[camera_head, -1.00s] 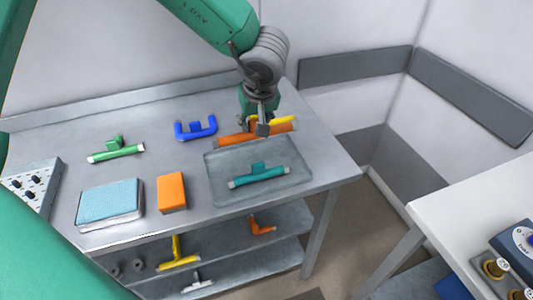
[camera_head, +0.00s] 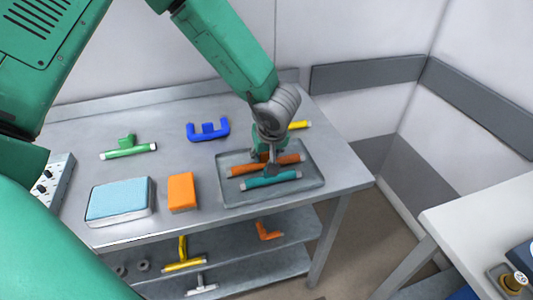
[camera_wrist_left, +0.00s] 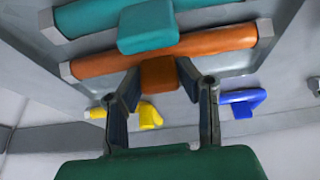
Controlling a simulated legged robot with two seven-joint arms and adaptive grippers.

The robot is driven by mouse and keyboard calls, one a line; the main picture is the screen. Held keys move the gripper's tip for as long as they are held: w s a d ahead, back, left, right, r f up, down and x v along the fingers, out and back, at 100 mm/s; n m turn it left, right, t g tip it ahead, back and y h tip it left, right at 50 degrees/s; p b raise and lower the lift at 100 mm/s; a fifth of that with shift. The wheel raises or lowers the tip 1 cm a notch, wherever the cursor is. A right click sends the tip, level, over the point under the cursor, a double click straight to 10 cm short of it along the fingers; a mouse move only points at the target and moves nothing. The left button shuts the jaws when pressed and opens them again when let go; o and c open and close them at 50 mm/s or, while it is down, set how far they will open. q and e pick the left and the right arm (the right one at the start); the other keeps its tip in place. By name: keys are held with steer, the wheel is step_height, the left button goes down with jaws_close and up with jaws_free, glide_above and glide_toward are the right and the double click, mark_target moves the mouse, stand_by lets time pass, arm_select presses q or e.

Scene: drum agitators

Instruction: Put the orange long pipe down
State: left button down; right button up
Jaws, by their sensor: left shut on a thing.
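The orange long pipe (camera_head: 243,169) lies level in or just above the grey tray (camera_head: 275,196), behind the teal pipe (camera_head: 262,182) and roughly parallel to it. I cannot tell whether it touches the tray floor. My left gripper (camera_head: 270,157) comes down over its middle and hides part of it. In the left wrist view, the gripper's fingers (camera_wrist_left: 160,78) are shut on the short stub of the orange long pipe (camera_wrist_left: 220,40). The teal pipe (camera_wrist_left: 90,15) is close beside it. My right gripper is not in view.
A yellow pipe (camera_head: 299,125) lies behind the tray. A blue pipe (camera_head: 208,131) and a green pipe (camera_head: 128,149) lie to the left. An orange block (camera_head: 181,191) and a light blue pad (camera_head: 118,199) are at the front. More pipes are on the lower shelves.

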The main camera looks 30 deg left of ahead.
arm_select(q)
steer(key=c, duration=1.2)
jaws_free()
steer(key=shift+a+f, duration=0.1)
steer(key=shift+a, duration=0.05)
steer(key=shift+o, duration=0.2)
steer(key=shift+d+r, duration=0.25)
steer(key=p+v, duration=0.1)
steer(key=v, duration=1)
steer(key=shift+s+r, duration=0.25)
steer(key=shift+r, duration=0.1)
